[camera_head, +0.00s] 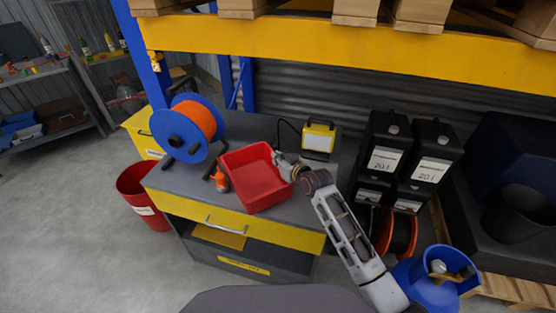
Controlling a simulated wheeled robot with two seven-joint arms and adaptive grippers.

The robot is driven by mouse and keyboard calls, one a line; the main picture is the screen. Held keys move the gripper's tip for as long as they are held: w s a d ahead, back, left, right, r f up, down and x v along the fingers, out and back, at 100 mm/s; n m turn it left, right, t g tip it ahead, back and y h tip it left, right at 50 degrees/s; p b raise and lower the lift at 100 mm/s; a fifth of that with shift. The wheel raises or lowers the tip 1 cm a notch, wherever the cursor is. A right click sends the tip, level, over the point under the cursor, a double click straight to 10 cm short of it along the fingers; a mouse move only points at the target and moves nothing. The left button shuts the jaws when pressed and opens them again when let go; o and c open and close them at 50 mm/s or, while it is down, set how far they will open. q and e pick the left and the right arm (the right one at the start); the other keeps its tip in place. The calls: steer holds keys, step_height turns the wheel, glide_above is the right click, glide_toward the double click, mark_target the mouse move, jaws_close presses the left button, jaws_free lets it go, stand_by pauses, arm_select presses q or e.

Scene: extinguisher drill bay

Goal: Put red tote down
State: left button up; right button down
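The red tote (252,187) is an open, empty-looking bin over the front middle of the grey workbench top (180,180). Its near corner comes close to the bench's front edge. I cannot tell whether its base touches the top. My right gripper (284,164) is at the tote's right rim and appears closed on it; its fingertips are small and partly hidden. My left gripper is not in view.
A blue reel with orange hose (195,122) stands at the bench's left, an orange item (220,179) beside the tote. A yellow work lamp (318,138) stands behind right. Black canisters (384,155) stand further right. A red bucket (143,197) is left of the bench.

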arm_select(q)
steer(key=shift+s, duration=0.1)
arm_select(e)
steer(key=c, duration=1.6)
jaws_free()
steer(key=shift+f, duration=0.1)
steer(key=shift+c, duration=0.2)
steer(key=shift+s+d+r, duration=0.2)
steer(key=shift+s+r, duration=0.1)
steer(key=shift+s, duration=0.05)
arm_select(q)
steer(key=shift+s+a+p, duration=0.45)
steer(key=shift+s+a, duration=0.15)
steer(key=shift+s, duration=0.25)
arm_select(e)
steer(key=v, duration=1.1)
